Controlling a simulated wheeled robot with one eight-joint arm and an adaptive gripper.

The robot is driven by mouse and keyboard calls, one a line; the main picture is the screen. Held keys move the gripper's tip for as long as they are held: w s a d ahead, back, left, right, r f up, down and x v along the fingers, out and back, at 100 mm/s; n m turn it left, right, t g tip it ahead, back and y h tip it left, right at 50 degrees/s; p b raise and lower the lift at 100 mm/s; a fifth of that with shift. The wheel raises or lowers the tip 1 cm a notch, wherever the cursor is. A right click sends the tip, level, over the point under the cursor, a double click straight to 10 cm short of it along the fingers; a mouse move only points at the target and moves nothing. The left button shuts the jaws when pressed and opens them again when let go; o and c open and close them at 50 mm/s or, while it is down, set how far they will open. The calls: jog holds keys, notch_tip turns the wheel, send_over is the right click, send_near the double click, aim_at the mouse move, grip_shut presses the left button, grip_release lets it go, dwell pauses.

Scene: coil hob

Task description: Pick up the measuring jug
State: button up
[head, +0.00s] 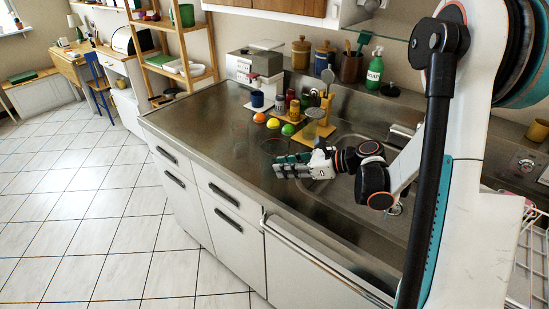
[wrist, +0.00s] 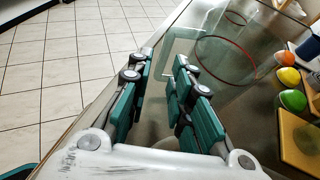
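The measuring jug (wrist: 226,64) is clear, with a thin red rim and a pale green handle (wrist: 184,34). It stands on the steel worktop, just ahead and to the right of my fingertips in the wrist view. In the head view it is only a faint clear outline (head: 272,147) near my gripper (head: 279,165). My gripper also shows in the wrist view (wrist: 163,64). I cannot tell the exact distance.
Orange, yellow and green fruit (head: 273,123) lie to the jug's right in the wrist view. A wooden board (head: 313,131) is beside them. Jars and a green soap bottle (head: 375,70) stand at the back. The left worktop is clear.

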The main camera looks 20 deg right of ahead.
aim_at(271, 173)
jog(key=b+x, duration=0.2)
jog(key=x, duration=0.3)
jog(key=shift+w+a+r, duration=0.1)
jog(key=shift+w, duration=0.15)
grip_shut()
jog(key=shift+r, duration=0.1)
